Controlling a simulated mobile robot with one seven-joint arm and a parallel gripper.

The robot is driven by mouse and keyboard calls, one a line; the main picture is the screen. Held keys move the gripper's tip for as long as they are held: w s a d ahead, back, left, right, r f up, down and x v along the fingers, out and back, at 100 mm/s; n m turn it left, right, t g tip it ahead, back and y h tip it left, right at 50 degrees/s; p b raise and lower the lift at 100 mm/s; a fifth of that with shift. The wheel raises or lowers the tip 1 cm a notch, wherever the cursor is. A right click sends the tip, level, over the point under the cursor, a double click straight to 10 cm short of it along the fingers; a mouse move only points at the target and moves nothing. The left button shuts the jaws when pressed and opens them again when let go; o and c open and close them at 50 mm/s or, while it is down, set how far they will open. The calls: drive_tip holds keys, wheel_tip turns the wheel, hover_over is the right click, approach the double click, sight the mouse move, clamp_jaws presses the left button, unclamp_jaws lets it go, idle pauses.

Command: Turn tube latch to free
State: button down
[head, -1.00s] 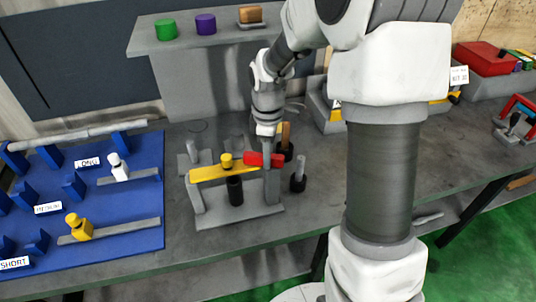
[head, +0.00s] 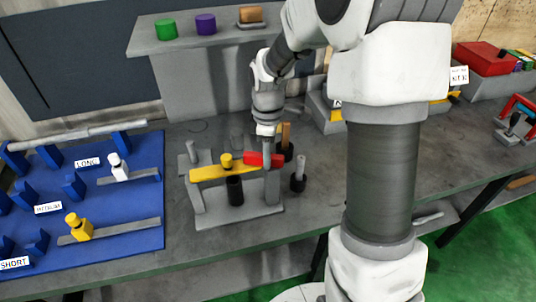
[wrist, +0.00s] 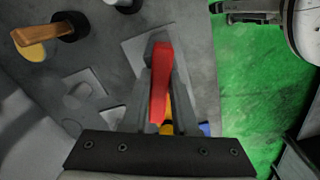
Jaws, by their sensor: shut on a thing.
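The tube latch's red handle (head: 255,159) lies across the top right of a grey frame (head: 257,211) on the bench. It meets a yellow bar (head: 208,173) with a yellow knob (head: 226,160) on top. A black cylinder (head: 235,190) stands under the bar. My gripper (head: 266,151) reaches down from above at the right end of the red handle. In the wrist view my gripper (wrist: 161,82) is shut on the red handle (wrist: 161,70), with a finger on each side. The yellow part is mostly hidden there.
A blue board (head: 130,215) with tube holders is at left. A grey post with a black base (head: 298,178) stands close right of the frame. A shelf (head: 180,42) with green and purple cylinders is behind. Bare bench lies in front.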

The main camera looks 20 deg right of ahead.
drive_tip(key=shift+m, duration=0.3)
drive_tip(key=m, duration=0.5)
drive_tip(key=shift+w+d, duration=0.15)
drive_tip(key=shift+w, duration=0.15)
drive_tip(key=m, duration=0.6)
drive_tip(key=shift+w+d+r, duration=0.1)
drive_tip(key=shift+d, duration=0.15)
drive_tip(key=c, duration=0.7)
unclamp_jaws()
